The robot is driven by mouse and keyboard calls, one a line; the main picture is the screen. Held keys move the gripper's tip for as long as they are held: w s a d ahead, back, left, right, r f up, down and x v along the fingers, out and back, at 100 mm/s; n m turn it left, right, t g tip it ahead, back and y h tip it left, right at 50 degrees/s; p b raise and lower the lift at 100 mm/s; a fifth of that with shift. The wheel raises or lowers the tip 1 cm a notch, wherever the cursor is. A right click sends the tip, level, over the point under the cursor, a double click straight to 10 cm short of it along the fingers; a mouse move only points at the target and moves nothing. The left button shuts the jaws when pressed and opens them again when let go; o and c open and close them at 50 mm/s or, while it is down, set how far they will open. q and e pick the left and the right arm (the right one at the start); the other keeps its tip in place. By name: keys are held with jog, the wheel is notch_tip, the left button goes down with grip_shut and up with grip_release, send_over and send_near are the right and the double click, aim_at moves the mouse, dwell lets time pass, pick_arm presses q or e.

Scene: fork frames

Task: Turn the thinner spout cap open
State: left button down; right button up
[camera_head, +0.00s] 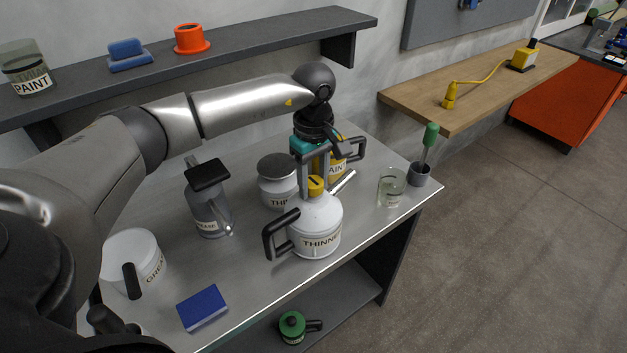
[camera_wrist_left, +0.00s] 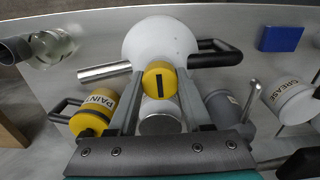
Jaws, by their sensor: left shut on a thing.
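The white thinner can (camera_head: 318,228) stands upright on the metal bench, with a dark handle on its left and a bare metal spout at its upper right. Its yellow cap (camera_head: 315,186) has a dark bar mark across its top. My left gripper (camera_head: 316,180) comes down from above and is shut on the yellow cap. In the left wrist view the cap (camera_wrist_left: 160,80) sits between the two fingertips, with the white can body (camera_wrist_left: 160,42) beyond it. My right gripper does not show clearly in either view.
A lidded thinner jar (camera_head: 277,186), a grey grease jug (camera_head: 210,212) and a yellow paint can (camera_head: 337,168) stand close by. A glass beaker (camera_head: 391,190) is right. A blue block (camera_head: 202,307) and white grease pot (camera_head: 137,252) are front left. The bench front is partly clear.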

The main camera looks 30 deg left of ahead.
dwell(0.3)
pick_arm(q)
jog(key=n, duration=1.3)
jog(key=n+p, duration=0.1)
jog(key=n, duration=0.3)
jog(key=shift+n, duration=0.4)
dwell(0.4)
jog(key=shift+c, duration=1.6)
grip_release()
jog(key=shift+r, duration=0.1)
